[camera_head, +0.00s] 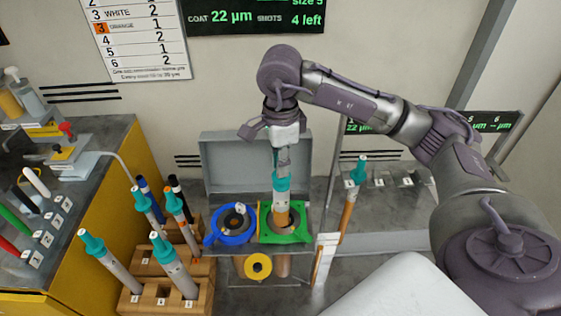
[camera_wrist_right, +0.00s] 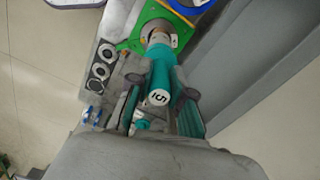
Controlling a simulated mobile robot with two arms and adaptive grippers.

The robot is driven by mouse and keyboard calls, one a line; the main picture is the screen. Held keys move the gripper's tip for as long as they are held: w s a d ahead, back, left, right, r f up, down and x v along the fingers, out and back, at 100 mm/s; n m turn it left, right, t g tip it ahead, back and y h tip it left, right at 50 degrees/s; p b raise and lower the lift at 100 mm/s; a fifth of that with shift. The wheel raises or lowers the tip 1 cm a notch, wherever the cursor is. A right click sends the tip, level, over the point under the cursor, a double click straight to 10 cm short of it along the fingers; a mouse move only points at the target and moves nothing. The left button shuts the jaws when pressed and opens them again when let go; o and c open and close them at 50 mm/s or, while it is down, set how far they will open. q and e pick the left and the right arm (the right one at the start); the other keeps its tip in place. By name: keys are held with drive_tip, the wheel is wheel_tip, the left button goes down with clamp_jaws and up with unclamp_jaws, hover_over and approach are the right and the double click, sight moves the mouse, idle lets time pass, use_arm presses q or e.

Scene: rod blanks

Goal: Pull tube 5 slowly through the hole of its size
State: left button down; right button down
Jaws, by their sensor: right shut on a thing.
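Tube 5 (camera_head: 281,203) stands upright with a teal top, a pale section and an orange lower part. Its teal end marked 5 (camera_wrist_right: 158,97) faces the right wrist camera. My right gripper (camera_head: 282,168) is shut on the teal top from above; its fingers lie on both sides of it in the wrist view (camera_wrist_right: 160,85). A blue ring plate (camera_head: 212,236) lies just left of the green one. My left gripper is not in view.
Several teal-topped tubes stand tilted in a wooden rack (camera_head: 135,303) at the lower left. Another teal-topped tube (camera_head: 347,215) leans at the right. A yellow ring (camera_head: 247,265) hangs below the plates. A grey box panel (camera_head: 222,165) stands behind. A cabinet with pens stands far left.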

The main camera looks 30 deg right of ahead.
drive_tip(key=shift+s+d+r+p, duration=0.1)
drive_tip(key=shift+r+p, duration=1.55)
drive_tip(key=shift+r, duration=1.05)
drive_tip(key=shift+d+r+p, duration=0.1)
drive_tip(key=shift+r+p, duration=1.5)
drive_tip(key=shift+r, duration=1.2)
wheel_tip(320, 180, up, 10)
drive_tip(key=p, duration=0.7)
drive_tip(key=shift+p, duration=0.4)
wheel_tip(320, 180, up, 3)
drive_tip(key=p, duration=0.3)
drive_tip(key=shift+r, duration=0.15)
